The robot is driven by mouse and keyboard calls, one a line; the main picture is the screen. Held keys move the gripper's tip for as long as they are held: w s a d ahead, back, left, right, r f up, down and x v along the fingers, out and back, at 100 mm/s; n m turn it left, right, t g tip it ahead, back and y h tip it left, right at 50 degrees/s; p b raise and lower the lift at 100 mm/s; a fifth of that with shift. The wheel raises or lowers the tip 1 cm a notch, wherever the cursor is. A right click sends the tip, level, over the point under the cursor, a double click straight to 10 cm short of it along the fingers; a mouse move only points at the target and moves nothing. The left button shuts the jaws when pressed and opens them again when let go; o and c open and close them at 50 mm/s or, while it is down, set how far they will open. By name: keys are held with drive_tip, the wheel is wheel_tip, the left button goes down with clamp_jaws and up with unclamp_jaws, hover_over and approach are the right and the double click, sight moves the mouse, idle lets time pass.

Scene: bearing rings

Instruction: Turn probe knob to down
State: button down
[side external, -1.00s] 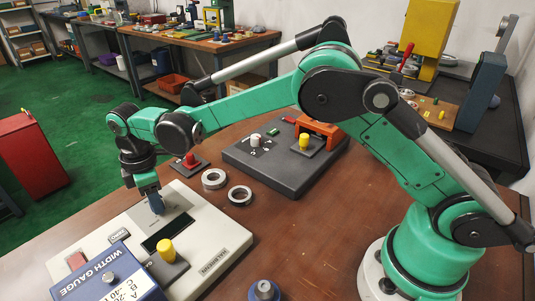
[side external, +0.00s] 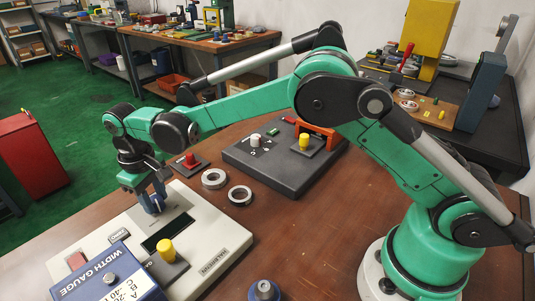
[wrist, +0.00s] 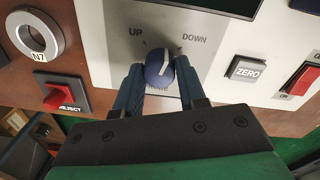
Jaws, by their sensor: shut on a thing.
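The probe knob (wrist: 158,70) is blue with a white pointer line, on a silver plate (wrist: 118,22) marked UP at left and DOWN at right in the wrist view. The line points up and slightly right, between the two words and leaning toward DOWN. My gripper (wrist: 159,80) is shut on the knob, with one blue finger on each side of it. In the side external view my gripper (side external: 153,203) reaches down to the pale gauge panel (side external: 213,243). The fingers there largely hide the knob.
A white ZERO button (wrist: 247,69) and a red rocker switch (wrist: 303,80) lie right of the knob. A red REJECT knob (wrist: 67,94) and a bearing ring (wrist: 35,36) lie left. The blue width gauge box (side external: 108,277) and a yellow knob (side external: 166,249) are close by.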

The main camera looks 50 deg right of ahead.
sight(154, 199)
drive_tip(key=m, duration=0.4)
drive_tip(key=shift+m, duration=0.3)
idle(0.3)
drive_tip(key=c, duration=0.5)
unclamp_jaws()
drive_tip(key=shift+r, duration=0.1)
drive_tip(key=shift+a+r, duration=0.1)
drive_tip(key=shift+r, duration=2.65)
